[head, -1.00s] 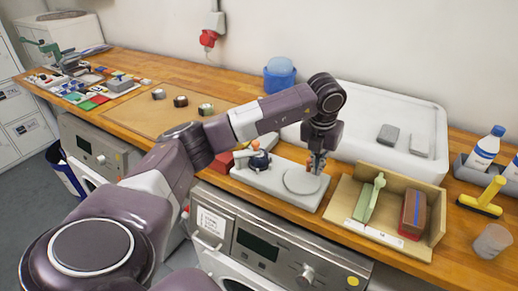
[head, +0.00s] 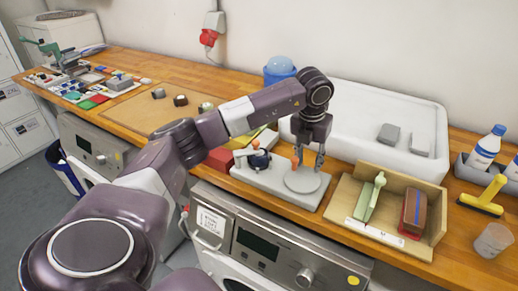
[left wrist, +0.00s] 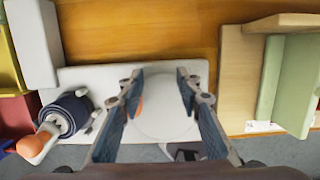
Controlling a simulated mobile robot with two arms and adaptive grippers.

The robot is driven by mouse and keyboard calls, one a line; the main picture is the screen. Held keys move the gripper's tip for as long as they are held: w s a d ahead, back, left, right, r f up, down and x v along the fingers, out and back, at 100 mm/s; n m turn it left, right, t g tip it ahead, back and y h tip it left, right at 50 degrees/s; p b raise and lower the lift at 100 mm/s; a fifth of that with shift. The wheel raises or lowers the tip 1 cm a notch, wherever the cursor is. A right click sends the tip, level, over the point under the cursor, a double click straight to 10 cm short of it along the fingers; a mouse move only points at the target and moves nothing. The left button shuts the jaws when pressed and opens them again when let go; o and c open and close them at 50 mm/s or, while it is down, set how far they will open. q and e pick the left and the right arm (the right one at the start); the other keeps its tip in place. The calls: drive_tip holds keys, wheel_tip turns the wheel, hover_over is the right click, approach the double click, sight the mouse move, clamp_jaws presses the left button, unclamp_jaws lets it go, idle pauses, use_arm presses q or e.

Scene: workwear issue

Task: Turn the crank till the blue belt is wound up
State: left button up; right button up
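The winder is a light grey base plate (head: 262,181) on the bench's front edge. On its left stands a spool with dark blue belt (head: 258,160), also in the left wrist view (left wrist: 66,113). A white crank arm with an orange knob (left wrist: 30,146) points away from the spool there. On the plate's right is a flat round grey disc (head: 302,181). My left gripper (head: 309,158) is open and empty above the disc, right of the spool, its fingers (left wrist: 160,92) well apart. An orange piece (left wrist: 138,106) is partly hidden by one finger. My right gripper is out of view.
A wooden tray (head: 345,222) with a green part and a brown block stands close on the right. A large white basin (head: 365,110) is behind. A red box (head: 219,160) touches or nears the plate's left end. A brown mat (head: 150,112) lies further left.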

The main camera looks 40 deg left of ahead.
use_arm(q)
wheel_tip(320, 180, up, 8)
drive_tip(key=p, duration=0.5)
idle(0.4)
drive_tip(key=shift+f, duration=0.1)
idle(0.4)
